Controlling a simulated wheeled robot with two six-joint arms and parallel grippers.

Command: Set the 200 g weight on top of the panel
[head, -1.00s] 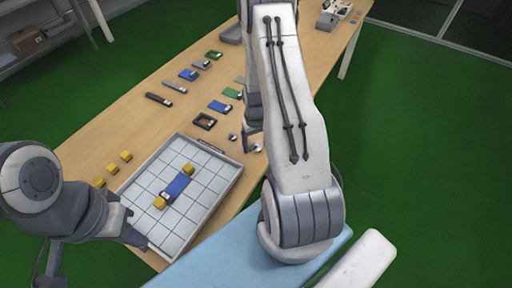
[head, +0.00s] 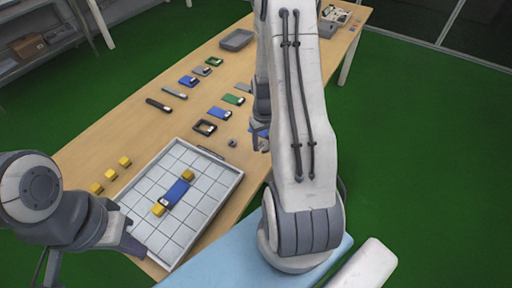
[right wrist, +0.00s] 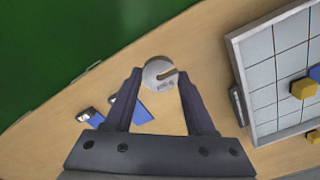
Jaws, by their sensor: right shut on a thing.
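The weight (right wrist: 160,75) is a round, slotted, silver-grey disc with small, hard-to-read marking. My right gripper (right wrist: 158,92) is shut on it, over the wooden table in the right wrist view. In the head view the right gripper (head: 262,142) is beside the tray, partly behind my arm, and the weight is hidden. The blue panel (head: 177,193) lies across two yellow blocks (head: 187,174) (head: 158,209) inside the white gridded tray (head: 222,204). Nothing is on the panel. My left gripper (head: 136,243) is at the tray's near left edge; its finger gap is unclear.
Another small grey weight (head: 232,143) stands on the table past the tray. A black frame (head: 205,127) and several blue, green and dark pieces lie further back. Yellow blocks (head: 110,174) sit left of the tray. A blue piece (right wrist: 140,112) lies near the right gripper.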

